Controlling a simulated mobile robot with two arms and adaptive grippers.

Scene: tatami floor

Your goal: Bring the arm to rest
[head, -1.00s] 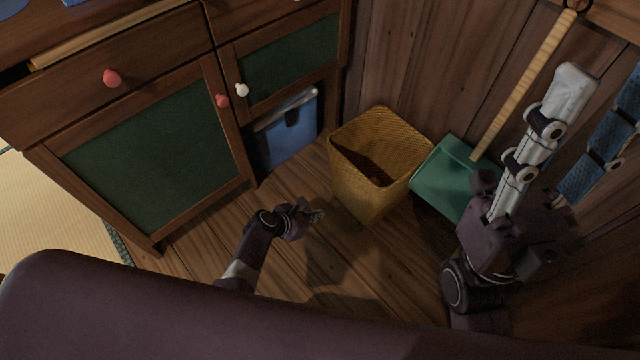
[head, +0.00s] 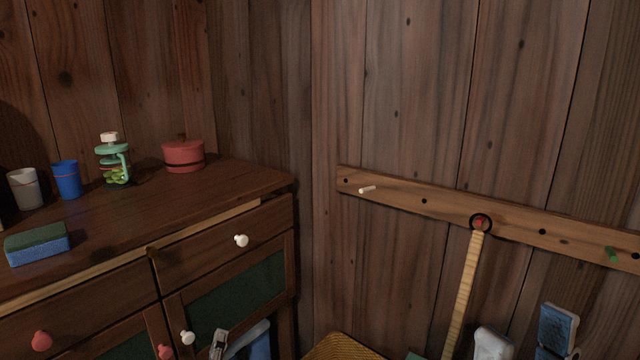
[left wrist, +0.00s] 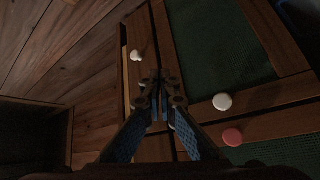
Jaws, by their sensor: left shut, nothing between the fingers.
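My left gripper (head: 238,338) is at the bottom edge of the head view, in front of the cabinet's small green door. In the left wrist view its blue fingers meet at the tips (left wrist: 158,88), shut with nothing between them, facing the cabinet front. My right gripper (head: 525,325) shows only its fingertips at the lower right of the head view. One fingertip is whitish and one is blue, spread apart with nothing seen between them.
The wooden cabinet (head: 222,238) has a white drawer knob (head: 241,240) and other knobs near my left gripper. On its top stand cups, a green figure, a red pot (head: 183,156) and a sponge (head: 37,243). A peg rail (head: 390,195) crosses the wall. A basket rim (head: 342,348) shows below.

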